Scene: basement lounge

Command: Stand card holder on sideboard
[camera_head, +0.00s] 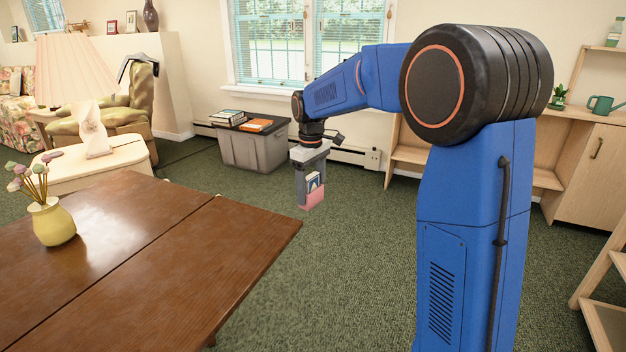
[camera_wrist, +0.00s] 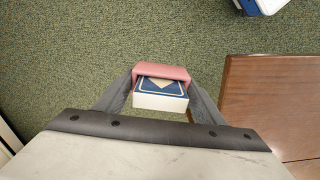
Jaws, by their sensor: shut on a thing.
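The card holder (camera_head: 312,199) is a small pink holder with dark blue and white cards standing in it. My gripper (camera_head: 309,180) is shut on it and holds it upright in the air above the green carpet, beyond the table's right corner. In the wrist view the card holder (camera_wrist: 161,73) sits between the two grey fingers of my gripper (camera_wrist: 160,90), with a blue and cream card pack (camera_wrist: 161,92) inside. A light wood unit with shelves and a cupboard door (camera_head: 597,165), possibly the sideboard, stands at the right wall, partly behind my arm.
A brown wooden table (camera_head: 130,245) with a yellow vase (camera_head: 52,222) fills the left front. A grey bin (camera_head: 252,148) with books on its lid stands under the window. A green watering can (camera_head: 602,104) and a plant (camera_head: 559,95) stand on the wood unit. Open carpet lies between.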

